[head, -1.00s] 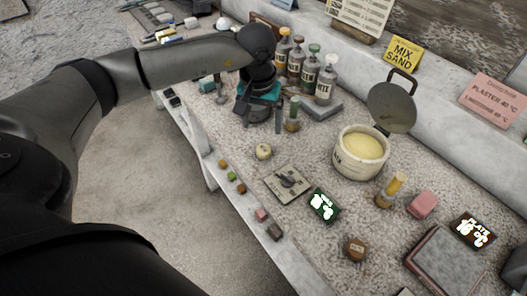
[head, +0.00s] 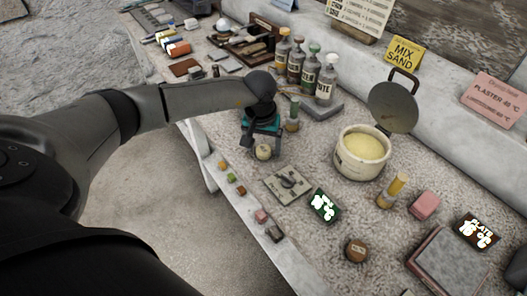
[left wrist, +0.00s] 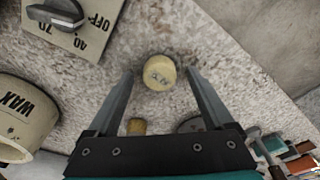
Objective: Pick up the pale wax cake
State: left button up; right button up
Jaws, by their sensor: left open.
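The pale wax cake (head: 263,152) is a small round cream disc on the speckled bench, left of the dial plate. In the left wrist view the cake (left wrist: 160,74) shows faint marks on its top. My left gripper (head: 262,156) is open over it. In the left wrist view the two fingers of my gripper (left wrist: 159,72) stand on either side of the cake, with a visible gap on each side. I cannot tell whether the fingertips are down at its height. My right gripper is not in view.
The dial plate (head: 288,184) lies close by, with a green display (head: 324,205) beyond it. A wax pot (head: 355,166) with open lid stands to the right. Bottles (head: 326,82) stand behind my gripper. Small coloured blocks (head: 231,177) line the bench's front edge.

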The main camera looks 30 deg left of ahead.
pick_arm(q)
jog(key=shift+c, duration=0.4)
grip_shut()
jog(key=shift+r, duration=0.1)
